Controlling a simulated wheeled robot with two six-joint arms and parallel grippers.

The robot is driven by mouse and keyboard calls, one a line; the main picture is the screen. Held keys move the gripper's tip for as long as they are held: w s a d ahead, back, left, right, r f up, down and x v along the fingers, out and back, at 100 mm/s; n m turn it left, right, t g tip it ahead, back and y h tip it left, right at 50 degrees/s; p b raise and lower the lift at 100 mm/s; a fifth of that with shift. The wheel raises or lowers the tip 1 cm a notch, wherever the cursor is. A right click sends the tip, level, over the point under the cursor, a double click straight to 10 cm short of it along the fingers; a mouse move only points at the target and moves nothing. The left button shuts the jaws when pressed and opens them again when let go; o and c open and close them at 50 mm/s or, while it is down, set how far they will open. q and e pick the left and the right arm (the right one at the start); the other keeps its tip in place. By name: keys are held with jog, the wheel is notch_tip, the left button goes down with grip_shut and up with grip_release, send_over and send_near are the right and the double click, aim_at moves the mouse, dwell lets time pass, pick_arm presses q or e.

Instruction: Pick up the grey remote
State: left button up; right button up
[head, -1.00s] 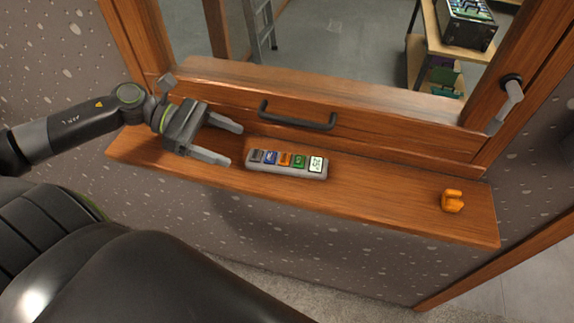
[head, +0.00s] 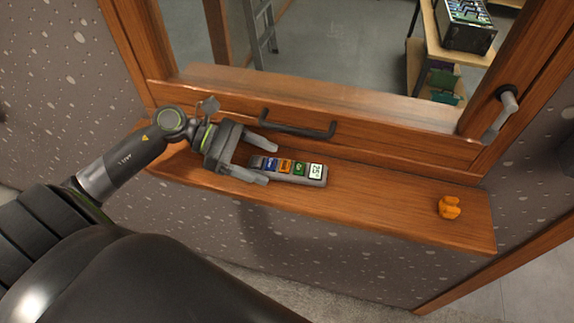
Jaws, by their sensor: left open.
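The grey remote (head: 288,170) lies on the wooden window ledge in the head view. It has coloured buttons and a small light display at its right end. My left gripper (head: 272,164) is open, with its two fingers on either side of the remote's left end, one toward the window and one toward the front edge. The near finger hides a little of the remote's left end. I cannot tell whether the fingers touch it. My right gripper is not in view.
The wooden ledge (head: 380,209) is clear between the remote and an orange object (head: 449,207) at its right. A dark handle (head: 297,129) sits on the window frame behind the remote. Another handle (head: 502,115) is on the right frame.

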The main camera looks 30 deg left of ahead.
aim_at(269, 162)
pick_arm(q)
jog(key=shift+w+d+r, duration=0.1)
jog(key=shift+w+d, duration=0.15)
jog(key=shift+d, duration=0.25)
jog(key=shift+p+x, duration=0.55)
jog(key=shift+x, duration=0.5)
jog(key=shift+f, duration=0.25)
jog(key=c, duration=1.1)
jog(key=shift+c, duration=0.2)
jog(key=shift+a+r, duration=0.1)
jog(key=shift+r, duration=0.05)
